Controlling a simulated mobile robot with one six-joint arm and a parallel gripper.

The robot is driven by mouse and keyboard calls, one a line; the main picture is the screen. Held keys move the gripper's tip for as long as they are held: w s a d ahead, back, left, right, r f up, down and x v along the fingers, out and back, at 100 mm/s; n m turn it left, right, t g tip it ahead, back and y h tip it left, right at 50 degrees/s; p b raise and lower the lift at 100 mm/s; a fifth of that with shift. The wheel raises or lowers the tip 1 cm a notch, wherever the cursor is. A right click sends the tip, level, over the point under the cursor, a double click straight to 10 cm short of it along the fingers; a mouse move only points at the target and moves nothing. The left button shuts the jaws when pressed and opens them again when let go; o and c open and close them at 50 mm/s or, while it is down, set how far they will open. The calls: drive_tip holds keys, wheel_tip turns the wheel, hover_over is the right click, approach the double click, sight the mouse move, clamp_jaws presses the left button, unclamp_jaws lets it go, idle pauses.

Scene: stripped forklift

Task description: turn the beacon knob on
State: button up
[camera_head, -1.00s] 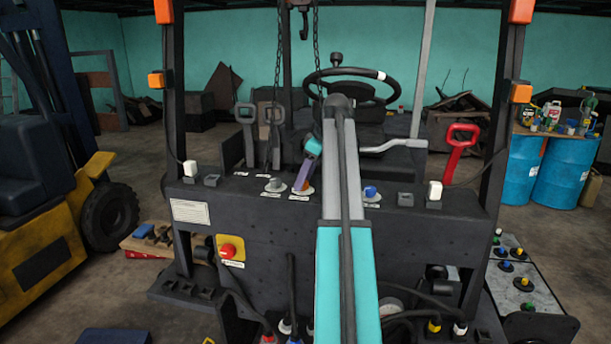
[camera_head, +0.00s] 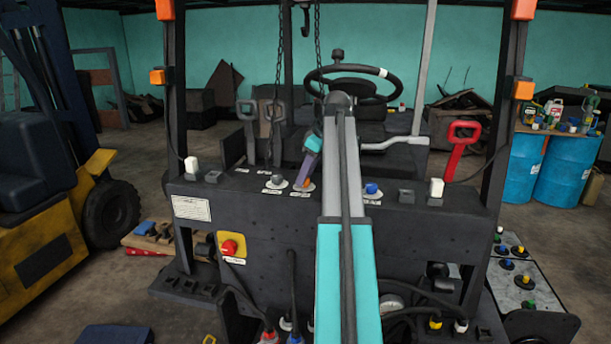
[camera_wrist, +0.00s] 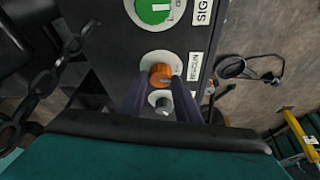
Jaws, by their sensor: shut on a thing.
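The beacon knob is the orange knob (camera_wrist: 160,74) on a white round plate, beside a label that reads BEACON in the wrist view. My gripper (camera_wrist: 161,86) has one finger on each side of it and is shut on it. In the head view my gripper (camera_head: 303,183) points down at the dark dashboard (camera_head: 240,205), left of my arm. The knob is mostly hidden there by the fingers.
A green round control (camera_wrist: 154,10) and a grey knob (camera_wrist: 161,102) flank the beacon knob closely. A chain (camera_wrist: 45,85) hangs near my wrist. The steering wheel (camera_head: 312,76), a red lever (camera_head: 460,147) and a blue knob (camera_head: 371,188) are around the dashboard.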

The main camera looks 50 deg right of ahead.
drive_tip(key=m+h+b, duration=0.1)
drive_tip(key=m, duration=0.2)
drive_tip(key=m+h+b, duration=0.1)
drive_tip(key=m, duration=0.1)
drive_tip(key=shift+a+m, duration=0.2)
drive_tip(key=shift+m, duration=0.2)
drive_tip(key=m+h, duration=0.1)
drive_tip(key=m, duration=0.1)
drive_tip(key=m+h+b, duration=0.1)
drive_tip(key=m, duration=0.2)
drive_tip(key=shift+w+a+g, duration=0.1)
drive_tip(key=shift+g, duration=0.2)
drive_tip(key=shift+m, duration=0.3)
drive_tip(key=o, duration=1)
drive_tip(key=shift+o, duration=0.2)
drive_tip(key=shift+r, duration=0.15)
